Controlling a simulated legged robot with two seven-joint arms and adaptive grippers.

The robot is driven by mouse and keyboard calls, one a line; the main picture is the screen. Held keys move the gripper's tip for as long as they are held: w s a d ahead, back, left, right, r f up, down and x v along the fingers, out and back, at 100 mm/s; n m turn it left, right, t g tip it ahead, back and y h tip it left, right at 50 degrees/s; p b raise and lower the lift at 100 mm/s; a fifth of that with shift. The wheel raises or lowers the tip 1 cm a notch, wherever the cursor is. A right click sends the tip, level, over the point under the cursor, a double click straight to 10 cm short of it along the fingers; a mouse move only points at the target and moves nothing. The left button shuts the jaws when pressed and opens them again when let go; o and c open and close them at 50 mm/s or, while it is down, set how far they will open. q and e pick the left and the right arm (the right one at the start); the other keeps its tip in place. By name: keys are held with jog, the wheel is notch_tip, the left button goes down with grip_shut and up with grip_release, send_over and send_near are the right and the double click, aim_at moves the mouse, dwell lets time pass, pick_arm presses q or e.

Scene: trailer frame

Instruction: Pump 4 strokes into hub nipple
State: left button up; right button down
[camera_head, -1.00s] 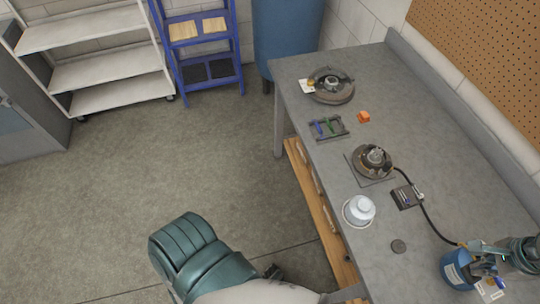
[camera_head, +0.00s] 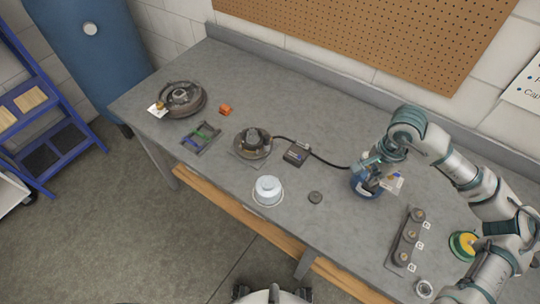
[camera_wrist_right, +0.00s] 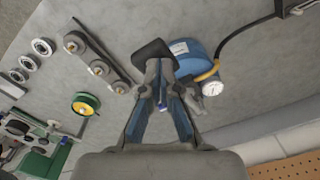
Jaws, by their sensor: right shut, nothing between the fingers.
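The blue grease pump (camera_head: 364,186) stands on the bench, with a white label and a black hose running left. In the right wrist view the pump (camera_wrist_right: 188,55) shows a round gauge (camera_wrist_right: 211,88) and a dark handle end (camera_wrist_right: 153,50) near the fingers. My right gripper (camera_head: 371,170) is shut at the top of the pump, with nothing between its fingers; contact with the handle cannot be told. The hub (camera_head: 253,141) sits on a plate at mid-bench, the hose ending near it. Its nipple is too small to make out. My left gripper is not in view.
A small dark box (camera_head: 296,153) lies by the hose. A white-capped container (camera_head: 267,188), a dark puck (camera_head: 315,197), a bearing rack (camera_head: 407,239) and a green-yellow spool (camera_head: 463,244) stand nearby. A drum assembly (camera_head: 182,99), a tool tray (camera_head: 201,136) and an orange block (camera_head: 225,109) lie left.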

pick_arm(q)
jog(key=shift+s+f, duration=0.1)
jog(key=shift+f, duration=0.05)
pick_arm(e)
jog(key=shift+s+f, duration=0.1)
jog(key=shift+f, duration=0.15)
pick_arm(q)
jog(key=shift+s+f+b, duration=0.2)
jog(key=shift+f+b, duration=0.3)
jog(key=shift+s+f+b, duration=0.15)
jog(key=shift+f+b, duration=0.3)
pick_arm(e)
jog(key=shift+s+a+f, duration=0.1)
jog(key=shift+f, duration=1.1)
